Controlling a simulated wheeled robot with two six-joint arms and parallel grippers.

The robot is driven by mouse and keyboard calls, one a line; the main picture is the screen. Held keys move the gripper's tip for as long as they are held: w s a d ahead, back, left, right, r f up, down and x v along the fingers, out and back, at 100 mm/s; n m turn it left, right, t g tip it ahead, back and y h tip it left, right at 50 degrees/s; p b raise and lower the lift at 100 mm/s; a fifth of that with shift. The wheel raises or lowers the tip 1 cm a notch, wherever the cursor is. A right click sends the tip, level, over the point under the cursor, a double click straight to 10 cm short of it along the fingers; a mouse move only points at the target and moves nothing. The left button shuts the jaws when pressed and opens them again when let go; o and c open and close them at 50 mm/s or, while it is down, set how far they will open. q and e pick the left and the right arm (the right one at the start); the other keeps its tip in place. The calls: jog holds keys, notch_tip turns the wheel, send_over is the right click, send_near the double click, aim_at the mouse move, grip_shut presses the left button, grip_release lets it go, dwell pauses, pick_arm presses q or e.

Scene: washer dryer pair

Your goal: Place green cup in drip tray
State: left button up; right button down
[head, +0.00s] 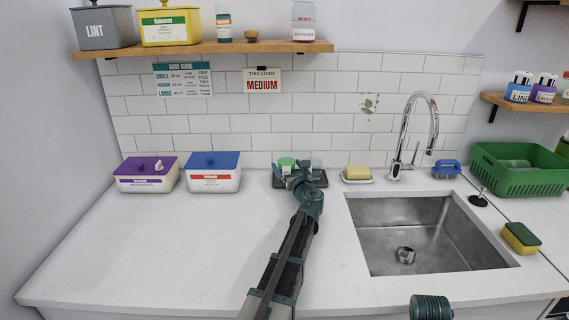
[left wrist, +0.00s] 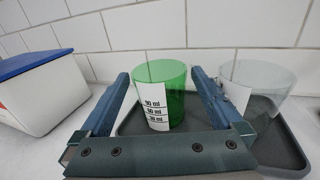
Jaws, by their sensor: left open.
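The green cup (left wrist: 172,95) has a white measuring label and stands upright on the left part of the dark grey drip tray (left wrist: 285,140). In the head view the green cup (head: 286,162) shows just behind my gripper, at the back of the counter. A clear cup (left wrist: 262,85) with a white label stands on the tray's right part. My left gripper (left wrist: 161,75) is open, with its two fingers on either side of the green cup. Contact between fingers and cup cannot be told. My right gripper is not in view.
A white box with a blue lid (head: 213,170) stands left of the tray. A soap dish with yellow soap (head: 357,174) is to its right, before the tap (head: 408,150) and sink (head: 425,240). The tiled wall is close behind. The counter's left front (head: 150,250) is clear.

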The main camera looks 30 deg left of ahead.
pick_arm(q)
jog(key=v, duration=0.8)
jog(key=shift+s+d, duration=0.1)
